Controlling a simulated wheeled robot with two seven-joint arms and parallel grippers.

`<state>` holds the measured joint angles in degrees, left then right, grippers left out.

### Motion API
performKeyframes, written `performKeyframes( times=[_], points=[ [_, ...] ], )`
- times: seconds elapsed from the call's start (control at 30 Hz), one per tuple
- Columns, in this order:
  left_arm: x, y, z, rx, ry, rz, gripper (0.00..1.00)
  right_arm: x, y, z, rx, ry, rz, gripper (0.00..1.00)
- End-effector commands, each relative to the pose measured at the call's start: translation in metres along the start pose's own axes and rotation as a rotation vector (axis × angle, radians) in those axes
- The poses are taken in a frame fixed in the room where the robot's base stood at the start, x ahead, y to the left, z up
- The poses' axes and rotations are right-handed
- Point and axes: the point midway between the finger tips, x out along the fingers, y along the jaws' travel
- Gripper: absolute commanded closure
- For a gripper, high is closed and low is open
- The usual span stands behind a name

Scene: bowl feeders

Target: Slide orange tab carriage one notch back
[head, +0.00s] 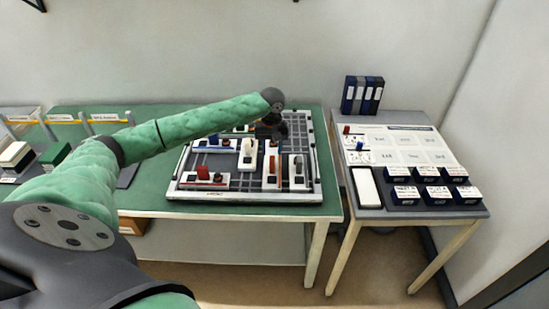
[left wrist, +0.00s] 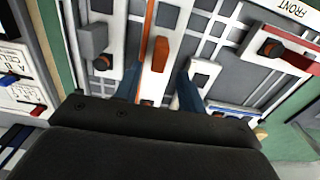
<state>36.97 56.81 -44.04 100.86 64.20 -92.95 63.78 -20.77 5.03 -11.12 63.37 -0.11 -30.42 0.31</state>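The orange tab carriage (head: 272,168) is a white block with an upright orange tab, standing on the grey grid board (head: 232,196) on the green table. In the left wrist view its orange tab (left wrist: 160,55) shows near the middle, beside a long orange strip. My left gripper (head: 272,131) is over the far part of the board, pointing down, its fingers partly hidden by the wrist in the head view. In the left wrist view its two blue fingers (left wrist: 159,86) are spread apart, with the orange tab ahead of the gap, not clamped. My right gripper is not in view.
Near the orange carriage stand a grey-tab carriage (head: 298,172), a white-tab carriage (head: 246,154), a red-tab carriage (head: 204,178) and a blue-tab carriage (head: 212,142). A side table (head: 345,205) at right holds dark labelled boxes (head: 405,195) and blue binders (head: 362,95).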

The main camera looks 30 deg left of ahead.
Motion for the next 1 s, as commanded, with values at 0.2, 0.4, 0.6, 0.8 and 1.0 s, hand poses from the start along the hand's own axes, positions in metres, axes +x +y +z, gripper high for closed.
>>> performKeyframes(
  times=[0.2,0.4,0.6,0.8,1.0],
  points=[
    [0.03,0.0,0.001,0.001,-0.001,-0.002,0.6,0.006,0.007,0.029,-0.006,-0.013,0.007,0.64],
    [0.053,0.0,0.001,0.002,0.001,-0.001,0.6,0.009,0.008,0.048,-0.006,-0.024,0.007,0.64],
    [0.063,0.0,0.0,0.002,0.002,0.0,0.6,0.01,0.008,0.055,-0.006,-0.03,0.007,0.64],
    [0.064,0.0,0.0,0.002,0.002,0.0,0.6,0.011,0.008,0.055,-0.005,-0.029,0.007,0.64],
    [0.064,0.0,0.0,0.002,0.002,0.0,0.93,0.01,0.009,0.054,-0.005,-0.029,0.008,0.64]
  ],
)
